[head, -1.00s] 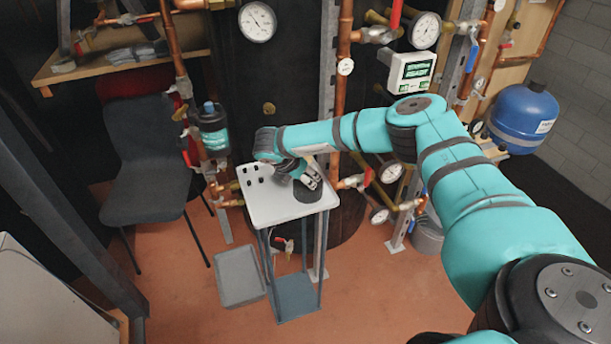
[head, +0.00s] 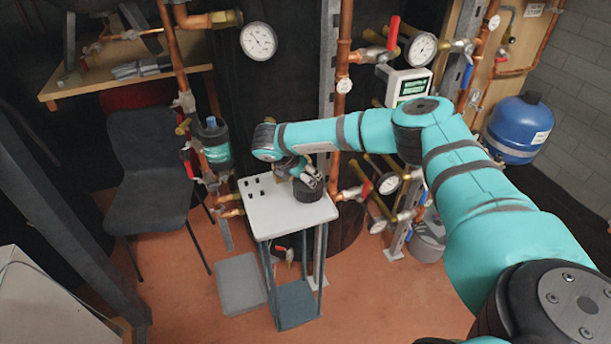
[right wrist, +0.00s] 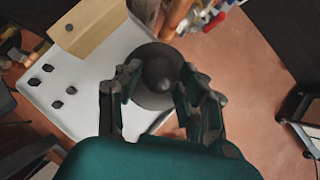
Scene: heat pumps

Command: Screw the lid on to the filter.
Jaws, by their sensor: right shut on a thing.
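The lid (head: 308,190), a dark round cap, rests on the small white table near its right back corner. My right gripper (head: 309,176) reaches down over it. In the right wrist view the fingers (right wrist: 160,82) close on both sides of the lid (right wrist: 158,66), which shows a rounded knob on top. What looks like the filter (head: 216,150), a dark cylinder with a teal band and a blue top, is on the copper pipework left of the table, apart from the gripper. My left gripper is out of view.
The white table (head: 272,217) also carries several small black pieces (right wrist: 48,68) and a tan block (right wrist: 88,22). A dark chair (head: 150,150) stands to the left and a grey box (head: 241,283) lies on the floor. Pipes and gauges (head: 258,41) rise behind the table.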

